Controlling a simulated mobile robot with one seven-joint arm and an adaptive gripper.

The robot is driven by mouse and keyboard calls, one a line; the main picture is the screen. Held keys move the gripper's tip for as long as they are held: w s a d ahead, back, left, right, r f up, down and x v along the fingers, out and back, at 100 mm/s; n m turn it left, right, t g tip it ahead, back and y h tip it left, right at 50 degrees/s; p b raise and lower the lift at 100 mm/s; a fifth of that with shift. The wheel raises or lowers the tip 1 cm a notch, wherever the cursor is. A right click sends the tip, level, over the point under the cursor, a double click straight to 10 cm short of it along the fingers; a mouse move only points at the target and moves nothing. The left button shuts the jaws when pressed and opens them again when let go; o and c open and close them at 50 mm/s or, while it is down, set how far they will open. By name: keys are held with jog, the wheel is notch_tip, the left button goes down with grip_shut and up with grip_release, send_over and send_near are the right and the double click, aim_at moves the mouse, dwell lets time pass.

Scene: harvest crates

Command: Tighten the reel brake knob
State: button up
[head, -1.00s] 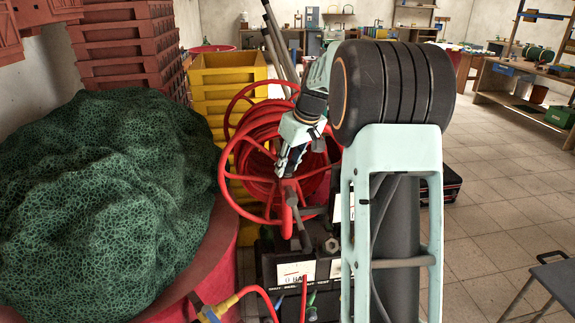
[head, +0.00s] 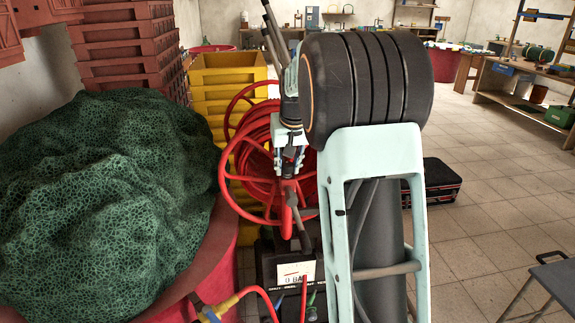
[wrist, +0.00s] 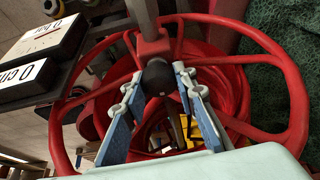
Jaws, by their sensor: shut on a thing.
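The red hose reel (head: 229,165) stands in the middle of the head view, with red hose wound on it. Its spoked rim (wrist: 285,75) fills much of the wrist view. The dark round brake knob (wrist: 158,77) sits at the reel's hub, below a grey bar in the wrist view. My gripper (wrist: 160,88) has its two blue-padded fingers on either side of the knob and is shut on it. In the head view my gripper (head: 288,170) points down at the hub, and the knob is mostly hidden there.
A black box with white labels (head: 275,265) stands below the reel. A green net heap (head: 100,190) lies at left, with yellow crates (head: 228,72) and red-brown crates (head: 125,45) behind. A black case (head: 443,185) lies on the open floor at right.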

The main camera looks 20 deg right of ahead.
jog(key=shift+r+m, duration=0.1)
jog(key=shift+m, duration=0.2)
jog(key=shift+w, duration=0.1)
jog(key=o, duration=0.9)
jog(key=shift+r, duration=0.1)
jog(key=v, duration=1.2)
jog(key=shift+a, duration=0.2)
